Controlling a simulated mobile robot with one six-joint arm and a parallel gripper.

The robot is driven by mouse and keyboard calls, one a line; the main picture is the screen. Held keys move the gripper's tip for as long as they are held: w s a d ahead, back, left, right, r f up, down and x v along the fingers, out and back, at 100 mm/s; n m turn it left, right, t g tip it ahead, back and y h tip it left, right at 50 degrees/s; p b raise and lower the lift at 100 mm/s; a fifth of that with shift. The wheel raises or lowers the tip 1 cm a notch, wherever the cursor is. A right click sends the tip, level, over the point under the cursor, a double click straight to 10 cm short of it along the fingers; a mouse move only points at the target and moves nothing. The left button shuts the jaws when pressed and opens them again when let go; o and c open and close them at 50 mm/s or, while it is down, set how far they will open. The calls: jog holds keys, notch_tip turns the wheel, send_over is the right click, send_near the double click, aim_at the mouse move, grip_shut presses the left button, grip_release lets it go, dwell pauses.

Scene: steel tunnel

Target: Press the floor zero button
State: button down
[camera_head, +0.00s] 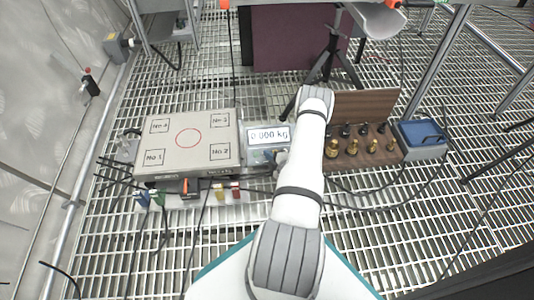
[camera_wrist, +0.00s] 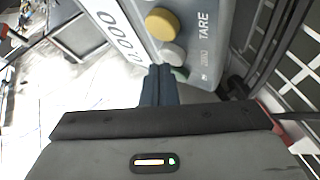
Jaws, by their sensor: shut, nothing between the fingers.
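The scale's indicator box (camera_head: 262,152) stands right of the weighing platform (camera_head: 188,140), its display (camera_head: 268,135) reading 0.000 kg. In the wrist view the box's face (camera_wrist: 212,40) shows a yellow round button (camera_wrist: 162,24) near the word TARE. Beside it is a grey-white round button (camera_wrist: 172,53), with a small blurred label I cannot read for sure. A greenish button (camera_wrist: 181,74) is partly hidden by my fingers. My gripper (camera_wrist: 160,72) is shut and empty, its tips close to the grey and greenish buttons. I cannot tell whether they touch. My arm hides part of the box in the head view.
A wooden stand with brass weights (camera_head: 352,147) and a blue-grey case (camera_head: 420,138) lie right of my arm. Cables cross the grating floor. Small coloured clips (camera_head: 228,190) lie before the platform. A tripod (camera_head: 335,60) stands behind.

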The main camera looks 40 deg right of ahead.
jog(key=shift+s+r, duration=0.1)
jog(key=shift+r, duration=0.05)
jog(key=s+r+p, duration=0.1)
jog(key=s+a+r+p, duration=0.1)
jog(key=r+p, duration=0.1)
jog(key=a+r+p, duration=0.1)
jog(key=shift+s+r+p, duration=0.3)
jog(key=shift+s+r, duration=0.05)
jog(key=shift+s, duration=0.05)
dwell(0.8)
